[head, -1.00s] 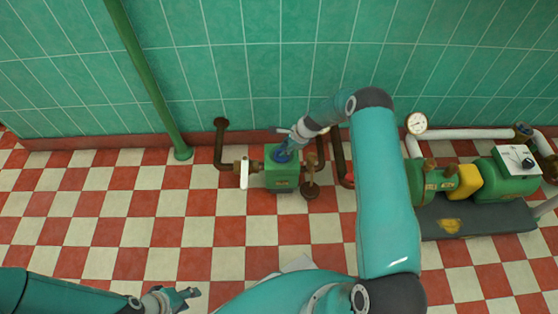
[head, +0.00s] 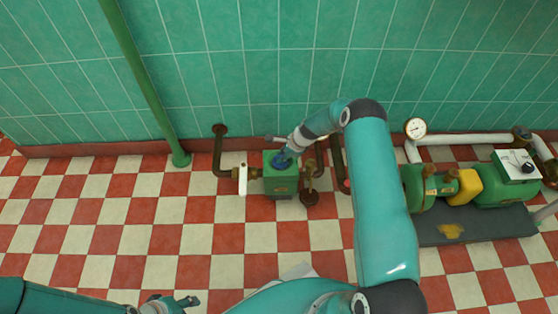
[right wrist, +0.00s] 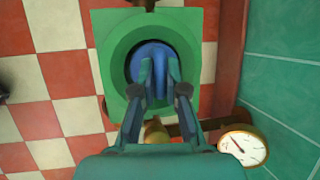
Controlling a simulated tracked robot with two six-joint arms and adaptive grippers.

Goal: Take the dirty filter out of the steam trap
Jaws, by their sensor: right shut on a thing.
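The steam trap (head: 282,187) is a green box on the floor by the wall, with pipes on both sides. Its top in the right wrist view (right wrist: 112,40) has a round opening. A blue round part, seemingly the filter (right wrist: 152,52), sits in that opening, a dark gap at its edge. My right gripper (right wrist: 159,68) is shut on its raised middle from above; in the head view the gripper (head: 285,157) hides much of it. My left gripper (head: 184,300) is at the bottom edge, away from the trap; its finger opening is unclear.
A valve with a white handle (head: 242,180) is left of the trap, and a brown round fitting (head: 309,198) is at its right. A green pipe (head: 145,80) runs up the wall. A pump set (head: 480,190) and a gauge (head: 415,127) stand right. The front floor is clear.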

